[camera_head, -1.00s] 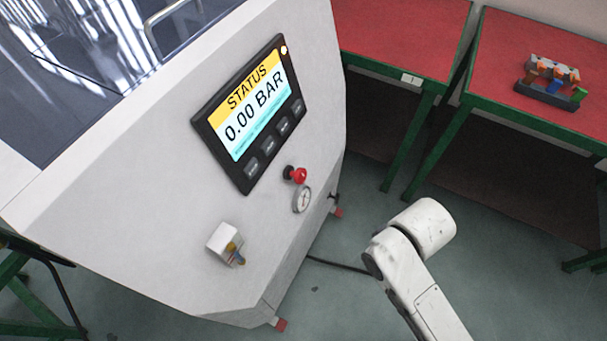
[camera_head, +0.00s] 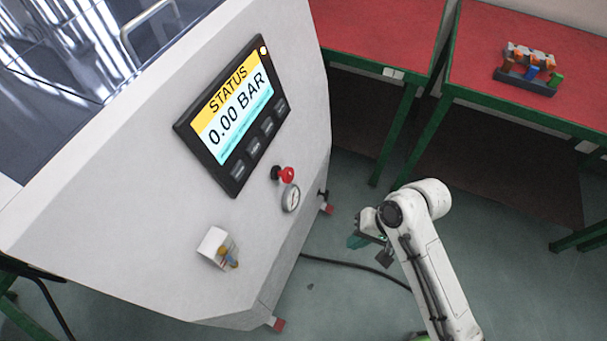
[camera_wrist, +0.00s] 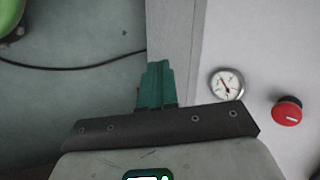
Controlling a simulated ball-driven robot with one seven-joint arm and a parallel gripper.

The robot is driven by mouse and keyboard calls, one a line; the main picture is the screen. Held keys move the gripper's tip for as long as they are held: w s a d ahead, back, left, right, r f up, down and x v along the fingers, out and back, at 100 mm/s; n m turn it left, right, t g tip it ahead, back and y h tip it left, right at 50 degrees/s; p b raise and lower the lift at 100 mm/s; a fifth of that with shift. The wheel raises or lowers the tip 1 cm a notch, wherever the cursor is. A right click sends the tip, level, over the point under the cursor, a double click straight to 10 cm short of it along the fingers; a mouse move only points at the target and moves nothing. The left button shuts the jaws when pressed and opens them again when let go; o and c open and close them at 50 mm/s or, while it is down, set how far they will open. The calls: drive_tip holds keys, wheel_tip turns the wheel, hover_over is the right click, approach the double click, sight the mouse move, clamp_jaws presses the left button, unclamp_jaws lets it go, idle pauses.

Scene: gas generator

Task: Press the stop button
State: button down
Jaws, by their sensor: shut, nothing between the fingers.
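A display panel (camera_head: 233,115) reading STATUS and 0.00 BAR is on the white machine's sloped front. A row of dark buttons (camera_head: 260,143) runs along its lower edge; their labels are too small to read. A red round knob (camera_head: 287,174) sticks out below the panel; it also shows in the wrist view (camera_wrist: 288,111) at the right. My gripper (camera_head: 357,241) is right of the machine and apart from it, over the floor. In the wrist view its green fingers (camera_wrist: 157,78) are shut and empty, left of the red knob.
A round gauge (camera_head: 290,197) sits below the red knob. A white box with brass fittings (camera_head: 218,246) is on the machine's lower left front. Red-topped tables (camera_head: 375,38) stand behind, one holding a block with coloured parts (camera_head: 530,69). A black cable (camera_head: 345,264) crosses the floor.

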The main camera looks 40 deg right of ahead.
sight(292, 176)
drive_tip(key=w+d+r+m+t+y, duration=0.2)
drive_tip(key=w+d+r+m+t, duration=0.1)
drive_tip(key=m, duration=0.6)
drive_tip(key=w+d+r+m+t+y, duration=0.2)
drive_tip(key=w+d+r+m+t, duration=0.2)
drive_tip(key=m, duration=0.6)
drive_tip(key=r+t, duration=0.1)
drive_tip(key=t, duration=0.1)
drive_tip(key=shift+w+d+t+y, duration=0.2)
drive_tip(key=shift+d+t+y, duration=0.1)
drive_tip(key=shift+d, duration=0.05)
drive_tip(key=shift+r, duration=0.1)
drive_tip(key=p+x, duration=0.1)
drive_tip(key=x, duration=1.3)
